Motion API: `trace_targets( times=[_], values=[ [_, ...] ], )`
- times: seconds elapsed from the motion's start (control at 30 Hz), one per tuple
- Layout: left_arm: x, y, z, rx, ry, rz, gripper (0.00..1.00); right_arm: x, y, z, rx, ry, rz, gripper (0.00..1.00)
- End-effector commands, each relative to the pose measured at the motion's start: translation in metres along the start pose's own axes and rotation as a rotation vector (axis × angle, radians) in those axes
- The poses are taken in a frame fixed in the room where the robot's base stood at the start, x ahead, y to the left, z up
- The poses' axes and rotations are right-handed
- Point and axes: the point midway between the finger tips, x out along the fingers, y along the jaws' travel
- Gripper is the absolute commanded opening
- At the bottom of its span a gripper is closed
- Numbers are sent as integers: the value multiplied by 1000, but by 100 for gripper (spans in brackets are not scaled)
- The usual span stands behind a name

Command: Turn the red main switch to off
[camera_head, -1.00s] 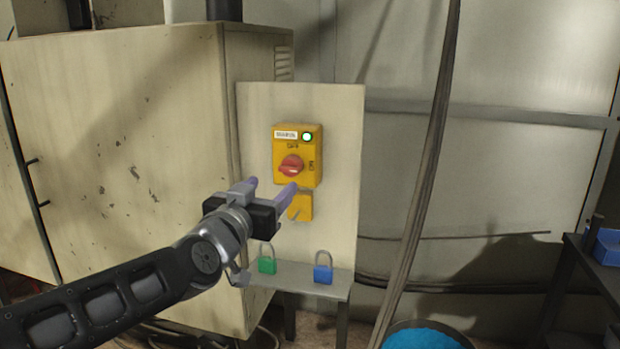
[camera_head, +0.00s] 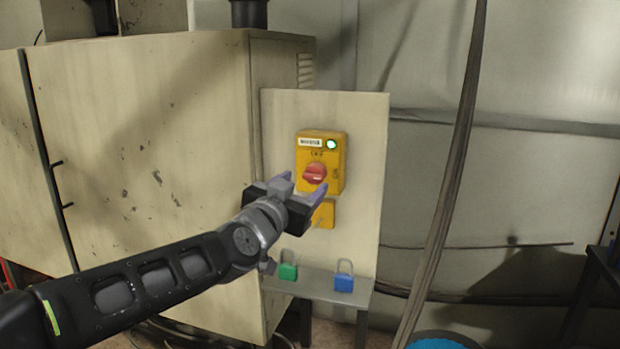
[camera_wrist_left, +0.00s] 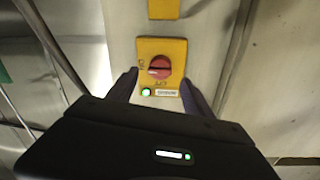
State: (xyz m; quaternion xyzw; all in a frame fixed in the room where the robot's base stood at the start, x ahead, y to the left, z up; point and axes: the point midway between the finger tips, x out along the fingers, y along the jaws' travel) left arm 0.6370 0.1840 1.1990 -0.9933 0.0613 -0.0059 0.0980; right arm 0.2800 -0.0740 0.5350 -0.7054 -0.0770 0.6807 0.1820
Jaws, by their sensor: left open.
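The red main switch (camera_head: 314,174) is a round knob on a yellow box (camera_head: 334,150) fixed to a pale upright panel (camera_head: 350,115). A green lamp (camera_head: 331,144) is lit at the top right of the box. My left gripper (camera_head: 304,184) is open just in front of the lower part of the box, its purple fingers apart. In the left wrist view the red knob (camera_wrist_left: 159,67) shows upside down between the two fingers (camera_wrist_left: 160,88), with nothing gripped. The fingers do not appear to touch the knob. My right gripper is not in view.
A smaller yellow plate (camera_head: 325,214) sits below the box, partly behind my gripper. A green padlock (camera_head: 288,271) and a blue padlock (camera_head: 343,283) stand on the shelf (camera_head: 318,284). A thick cable (camera_head: 460,140) hangs to the right. A large cabinet (camera_head: 140,130) stands left.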

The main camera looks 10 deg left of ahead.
Motion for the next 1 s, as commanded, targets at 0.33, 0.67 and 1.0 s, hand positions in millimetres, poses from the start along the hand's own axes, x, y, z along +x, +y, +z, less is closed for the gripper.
trace_targets(
  times=[0.33, 0.67, 1.0],
  values=[
    [43, 0, 0, -1, 0, 0, 60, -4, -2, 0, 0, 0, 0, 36],
    [45, 0, 0, 0, 1, 0, 56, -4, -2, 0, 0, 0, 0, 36],
    [45, 0, 0, 0, 1, -1, 28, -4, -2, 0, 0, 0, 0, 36]
  ],
)
